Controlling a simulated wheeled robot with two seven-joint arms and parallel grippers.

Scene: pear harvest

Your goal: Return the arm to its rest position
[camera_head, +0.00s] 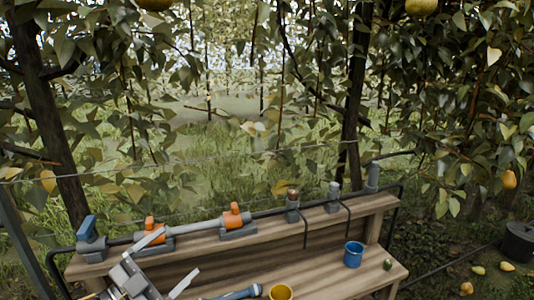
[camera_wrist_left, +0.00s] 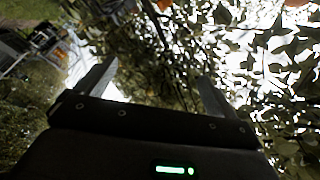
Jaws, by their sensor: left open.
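My left gripper (camera_head: 176,253) is at the lower left of the head view, in front of the wooden bench (camera_head: 328,226). Its two pale fingers are spread apart with nothing between them. In the left wrist view the gripper (camera_wrist_left: 158,82) also shows open and empty, with leaves and bright sky beyond the fingers. My right gripper is in neither view.
Pears lie on the ground at right near a dark bucket (camera_head: 519,242). Trees and wires stand behind.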

